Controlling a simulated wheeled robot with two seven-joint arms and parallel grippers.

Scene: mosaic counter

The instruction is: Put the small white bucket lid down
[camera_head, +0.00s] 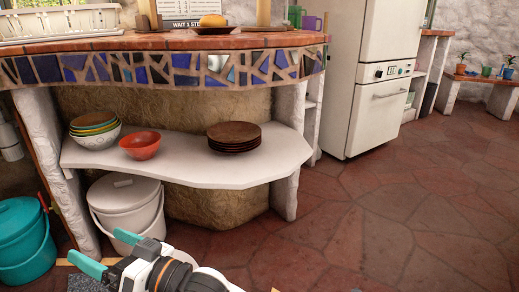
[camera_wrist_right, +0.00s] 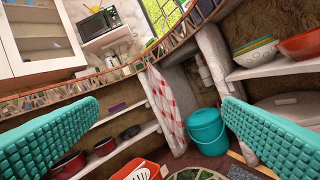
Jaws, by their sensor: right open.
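The white bucket (camera_head: 128,217) stands on the floor under the white shelf. Its white lid (camera_head: 122,194) rests on top of it, with a small raised grip in the middle. Part of the lid also shows at the right edge of the right wrist view (camera_wrist_right: 288,106). My right gripper (camera_head: 106,251) is in front of the bucket, low in the head view. Its teal fingers are spread wide with nothing between them, and it is apart from the lid. The fingers also show in the right wrist view (camera_wrist_right: 160,130). My left gripper is not in view.
A teal bucket (camera_head: 22,240) stands left of the white one. The white shelf (camera_head: 185,171) above holds stacked bowls (camera_head: 95,126), a red bowl (camera_head: 141,146) and brown plates (camera_head: 234,136). A rough white post (camera_head: 286,195) stands right. The tiled floor (camera_head: 365,235) is clear at right.

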